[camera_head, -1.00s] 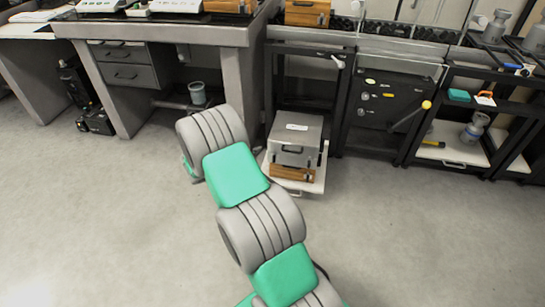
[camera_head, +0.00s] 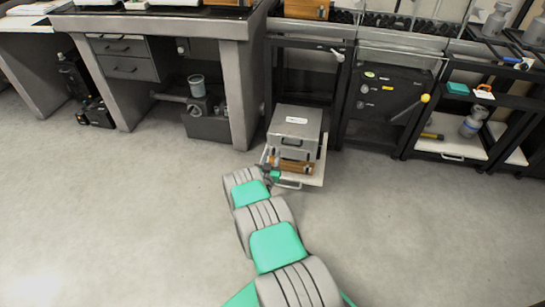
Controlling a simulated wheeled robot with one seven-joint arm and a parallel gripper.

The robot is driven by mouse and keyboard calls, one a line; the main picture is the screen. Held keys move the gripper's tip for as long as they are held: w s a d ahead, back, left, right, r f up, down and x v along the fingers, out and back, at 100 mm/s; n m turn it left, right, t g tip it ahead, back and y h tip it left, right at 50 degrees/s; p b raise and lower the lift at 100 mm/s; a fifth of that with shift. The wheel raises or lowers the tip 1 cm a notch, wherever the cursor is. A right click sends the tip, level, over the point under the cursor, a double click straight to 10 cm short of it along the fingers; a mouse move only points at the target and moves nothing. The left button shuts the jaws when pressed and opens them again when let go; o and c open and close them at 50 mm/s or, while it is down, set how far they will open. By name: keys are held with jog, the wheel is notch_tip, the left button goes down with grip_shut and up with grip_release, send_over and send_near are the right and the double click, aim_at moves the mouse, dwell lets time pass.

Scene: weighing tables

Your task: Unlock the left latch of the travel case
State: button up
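A grey metal case (camera_head: 299,125) with a white label on its lid and a handle on its front stands upright and closed. It is likely the travel case. It rests on a wooden box (camera_head: 302,167) on a pulled-out white shelf (camera_head: 315,174). My gripper (camera_head: 270,165) is at the front left of this stack, close to the lower left of the case. It is small and dark here, so I cannot tell whether it touches or whether its fingers are open. The left latch is too small to make out.
A grey stone table (camera_head: 236,80) stands to the left, with a grey bucket (camera_head: 196,86) on equipment beneath it. A black cabinet (camera_head: 385,100) with a yellow-knobbed lever stands right of the stack. The floor (camera_head: 420,230) in front is clear.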

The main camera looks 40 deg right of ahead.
jog(key=shift+w+d, duration=0.25)
jog(key=shift+d, duration=0.1)
grip_shut()
dwell(0.4)
